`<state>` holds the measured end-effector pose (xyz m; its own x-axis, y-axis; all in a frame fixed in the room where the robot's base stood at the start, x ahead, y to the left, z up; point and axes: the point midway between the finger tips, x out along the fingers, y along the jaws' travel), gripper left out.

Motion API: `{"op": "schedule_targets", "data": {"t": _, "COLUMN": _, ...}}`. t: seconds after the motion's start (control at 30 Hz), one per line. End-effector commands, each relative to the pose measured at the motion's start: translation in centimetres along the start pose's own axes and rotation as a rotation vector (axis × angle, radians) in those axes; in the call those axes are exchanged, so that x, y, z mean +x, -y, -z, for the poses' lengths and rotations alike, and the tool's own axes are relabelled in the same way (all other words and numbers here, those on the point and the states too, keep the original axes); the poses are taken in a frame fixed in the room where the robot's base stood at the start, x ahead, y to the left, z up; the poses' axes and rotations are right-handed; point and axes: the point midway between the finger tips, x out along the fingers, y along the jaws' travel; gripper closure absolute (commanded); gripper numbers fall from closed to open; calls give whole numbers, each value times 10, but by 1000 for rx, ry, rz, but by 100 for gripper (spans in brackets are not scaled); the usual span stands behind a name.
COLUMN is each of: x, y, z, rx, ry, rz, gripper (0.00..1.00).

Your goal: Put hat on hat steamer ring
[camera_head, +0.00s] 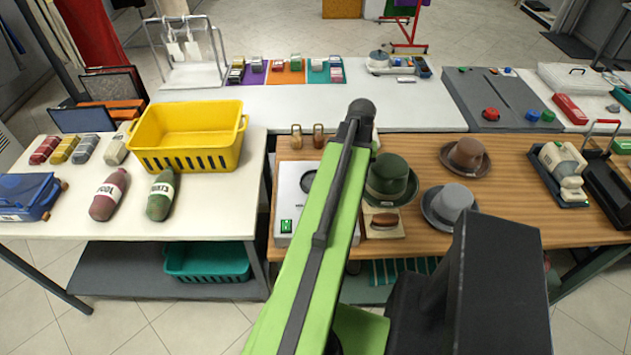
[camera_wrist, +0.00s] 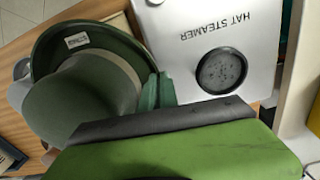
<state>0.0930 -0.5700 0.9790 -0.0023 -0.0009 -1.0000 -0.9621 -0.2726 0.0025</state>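The hat steamer (camera_head: 285,230) is a white box at the left end of the wooden table. Its round dark perforated ring (camera_wrist: 221,71) shows bare in the wrist view, beside the printed name. A green hat (camera_head: 390,176) is just right of the steamer, crown up in the head view; it fills the left of the wrist view (camera_wrist: 80,100), with a small white label on its brim. My gripper (camera_wrist: 160,93) has a green fingertip at the hat's brim edge, between hat and steamer. My arm hides it in the head view, and whether it grips the brim is unclear.
A grey hat (camera_head: 450,205) and a brown hat (camera_head: 466,156) are right of the green hat. A brush (camera_head: 385,220) lies in front of it. A yellow basket (camera_head: 190,132) is on the white table to the left.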

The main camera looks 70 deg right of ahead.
Motion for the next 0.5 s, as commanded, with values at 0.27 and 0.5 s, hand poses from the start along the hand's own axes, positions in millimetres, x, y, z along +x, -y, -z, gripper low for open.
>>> {"op": "schedule_targets", "data": {"t": 0.27, "x": -49, "y": 99, "z": 71, "rx": -87, "ry": -1, "rz": -6, "gripper": 100}}
{"op": "schedule_targets", "data": {"t": 0.5, "x": -48, "y": 117, "z": 75, "rx": -96, "ry": -1, "rz": -7, "gripper": 100}}
